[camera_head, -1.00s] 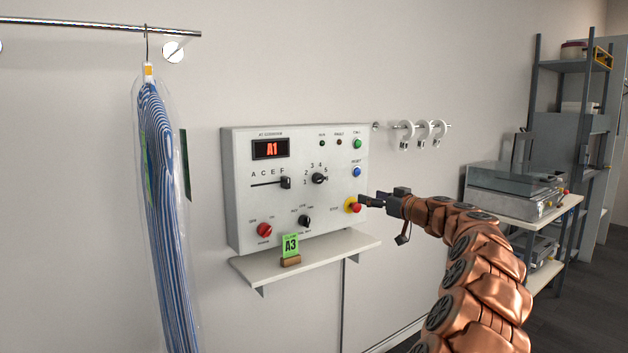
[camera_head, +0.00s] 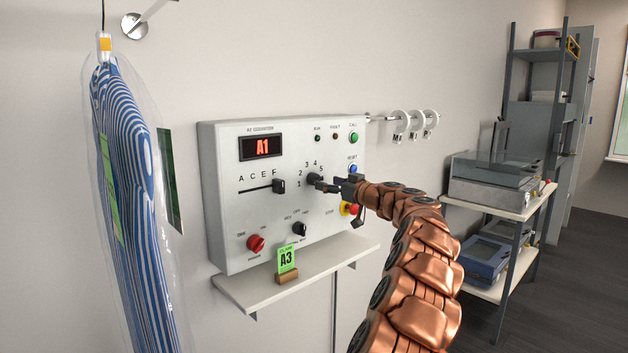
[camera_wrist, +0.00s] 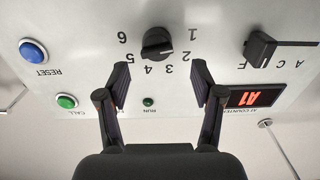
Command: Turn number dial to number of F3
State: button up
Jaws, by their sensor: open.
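The number dial (camera_head: 315,179) is a black knob on the white control panel (camera_head: 226,226), ringed by numbers. In the wrist view, which is upside down, the dial (camera_wrist: 157,43) lies centred just beyond my fingertips, ringed by 1 to 6. I cannot tell surely which number it points at. My gripper (camera_wrist: 160,76) is open and empty, its fingers spread to either side of the dial's line; no contact shows. In the head view my gripper (camera_head: 326,187) partly covers the dial's right side. The letter slider (camera_head: 279,186) stands at the F end. The red display (camera_head: 262,146) reads A1.
A red knob (camera_head: 256,244), a black knob (camera_head: 299,229), a red stop button (camera_head: 354,209) and blue reset button (camera_head: 352,169) surround the dial. A green A3 card (camera_head: 287,259) stands on the shelf (camera_head: 330,259) below. A bagged striped garment (camera_head: 125,150) hangs left.

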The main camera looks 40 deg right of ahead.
aim_at(315, 180)
jog(key=shift+w+d+p, duration=0.15)
jog(key=shift+w+p, duration=0.3)
jog(key=shift+w, duration=0.85)
jog(key=shift+w+d+p, duration=0.15)
jog(key=shift+w+p, duration=0.3)
jog(key=shift+w, duration=0.85)
jog(key=shift+f, duration=0.1)
